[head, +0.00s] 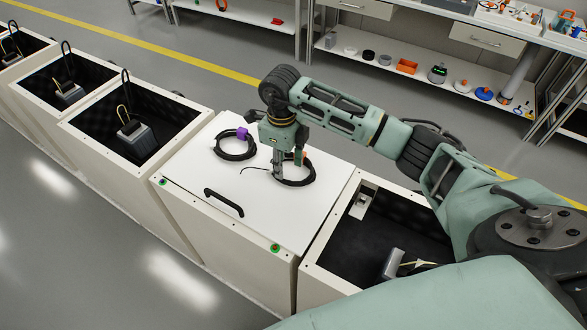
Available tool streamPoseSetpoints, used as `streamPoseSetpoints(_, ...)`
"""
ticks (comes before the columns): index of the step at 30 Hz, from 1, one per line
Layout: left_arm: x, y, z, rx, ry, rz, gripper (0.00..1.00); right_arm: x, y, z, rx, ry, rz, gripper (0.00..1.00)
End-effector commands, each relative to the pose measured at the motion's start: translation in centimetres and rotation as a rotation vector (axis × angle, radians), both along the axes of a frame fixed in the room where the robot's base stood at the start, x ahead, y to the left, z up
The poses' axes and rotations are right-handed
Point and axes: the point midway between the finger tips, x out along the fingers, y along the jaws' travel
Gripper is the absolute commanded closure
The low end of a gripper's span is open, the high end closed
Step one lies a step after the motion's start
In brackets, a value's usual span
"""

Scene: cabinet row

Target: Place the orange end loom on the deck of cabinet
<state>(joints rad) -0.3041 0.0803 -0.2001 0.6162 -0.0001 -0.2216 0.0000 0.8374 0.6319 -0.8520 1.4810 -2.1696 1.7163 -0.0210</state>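The orange end loom (311,176) is a black coiled cable with an orange piece on its far side. It lies on, or just above, the white deck (205,180) of the closed cabinet. A second black coil with a purple end (236,153) lies on the same deck to its left. My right gripper (281,174) points down at the left side of the orange end loom. Its fingers overlap the coil in the picture, and I cannot tell whether they grip it or stand open around it. My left gripper is out of view.
The deck has a black handle (224,203) near its front edge. Open cabinets with dark insides stand on both sides, holding grey connector blocks (137,139) with cables. A shelf (380,78) with small parts stands behind, across the floor. The deck's front left area is clear.

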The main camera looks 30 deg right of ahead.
Motion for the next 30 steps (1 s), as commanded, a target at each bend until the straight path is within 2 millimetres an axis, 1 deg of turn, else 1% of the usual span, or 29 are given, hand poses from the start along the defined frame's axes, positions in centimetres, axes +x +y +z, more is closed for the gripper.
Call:
streamPoseSetpoints(5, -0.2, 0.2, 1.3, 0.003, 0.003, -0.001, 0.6, -0.6, -0.2, -1.8, 0.002, 0.005, 0.002, 0.62)
streamPoseSetpoints(9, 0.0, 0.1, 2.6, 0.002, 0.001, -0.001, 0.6, -1.3, -0.4, -3.9, 0.003, 0.006, 0.002, 0.62)
streamPoseSetpoints(12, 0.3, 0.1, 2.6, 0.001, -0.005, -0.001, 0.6, -1.1, -0.4, -5.3, 0.004, 0.003, 0.001, 0.62)
streamPoseSetpoints(15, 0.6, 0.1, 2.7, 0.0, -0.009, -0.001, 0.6, -1.0, -0.4, -5.9, 0.005, 0.0, 0.003, 0.62)
streamPoseSetpoints(21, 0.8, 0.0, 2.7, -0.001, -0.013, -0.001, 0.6, -1.0, -0.4, -6.1, 0.004, -0.001, 0.004, 0.62)
streamPoseSetpoints(23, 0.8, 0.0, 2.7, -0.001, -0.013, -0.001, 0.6, -1.0, -0.4, -6.0, 0.004, -0.001, 0.004, 0.66)
streamPoseSetpoints(30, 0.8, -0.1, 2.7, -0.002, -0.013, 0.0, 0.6, -1.0, -0.4, -6.0, 0.004, -0.001, 0.003, 0.87)
